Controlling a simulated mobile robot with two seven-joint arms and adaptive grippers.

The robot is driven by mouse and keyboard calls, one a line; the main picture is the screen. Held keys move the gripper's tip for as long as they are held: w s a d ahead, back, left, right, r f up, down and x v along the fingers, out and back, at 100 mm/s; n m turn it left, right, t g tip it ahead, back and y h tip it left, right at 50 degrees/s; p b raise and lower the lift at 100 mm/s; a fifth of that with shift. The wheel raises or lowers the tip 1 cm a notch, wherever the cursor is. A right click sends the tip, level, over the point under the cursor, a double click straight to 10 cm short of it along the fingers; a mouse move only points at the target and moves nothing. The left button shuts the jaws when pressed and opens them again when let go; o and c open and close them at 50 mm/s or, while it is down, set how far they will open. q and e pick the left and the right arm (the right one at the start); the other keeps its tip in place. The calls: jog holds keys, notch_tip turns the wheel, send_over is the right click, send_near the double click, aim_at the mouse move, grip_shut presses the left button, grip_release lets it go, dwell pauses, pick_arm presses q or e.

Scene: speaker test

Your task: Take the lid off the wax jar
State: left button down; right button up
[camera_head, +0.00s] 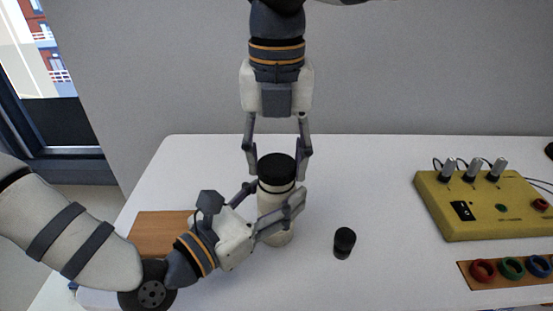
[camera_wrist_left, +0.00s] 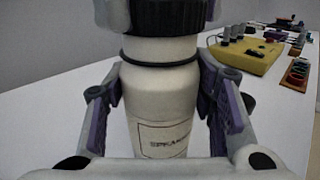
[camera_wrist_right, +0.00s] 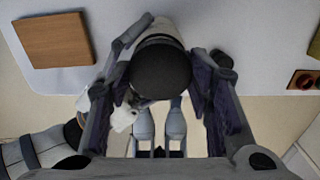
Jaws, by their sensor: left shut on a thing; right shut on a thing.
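The wax jar (camera_head: 273,228) is a tall cream cylinder with a dark ring around its neck; it stands upright on the white table. Its label shows in the left wrist view (camera_wrist_left: 165,140). The black lid (camera_head: 277,167) sits on top, with no gap visible under it; it also shows in the right wrist view (camera_wrist_right: 160,69). My left gripper (camera_head: 273,194) is shut on the jar body, one finger on each side, below the ring. My right gripper (camera_head: 277,160) points down from above and is shut on the lid, fingers on either side.
A small black cylinder (camera_head: 344,241) stands right of the jar. A brown wooden board (camera_head: 158,229) lies to the left, partly behind my left arm. A yellow box with knobs (camera_head: 463,222) and a strip with coloured rings (camera_head: 500,280) are at the right. The table behind the jar is clear.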

aim_at(277, 164)
jog(key=shift+r, duration=0.6)
jog(key=shift+r, duration=2)
pick_arm(q)
jog(key=c, duration=0.6)
grip_release()
